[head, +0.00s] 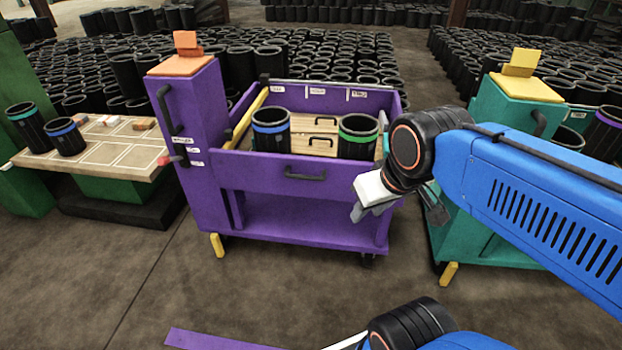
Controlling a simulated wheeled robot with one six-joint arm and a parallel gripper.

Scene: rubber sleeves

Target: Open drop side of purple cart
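The purple cart (205,190) stands in the middle of the head view, with a tall post at its left. Its front side panel (262,177) is upright, closing the front of the upper tray. A black handle (305,174) sits on that panel. A small red-tipped latch (168,160) shows on the post near the panel's left end. My gripper (372,211) hangs in front of the cart's right end, right of the handle and apart from it. Nothing shows held in it. Its fingers are small and partly turned away, so their opening is unclear.
Two black sleeves, blue-banded (271,131) and green-banded (357,137), stand in the cart. A teal cart (497,105) is at right behind my arm. A table (95,150) with sleeves is at left. Floor before the cart is mostly clear; a purple strip (215,341) shows at the bottom.

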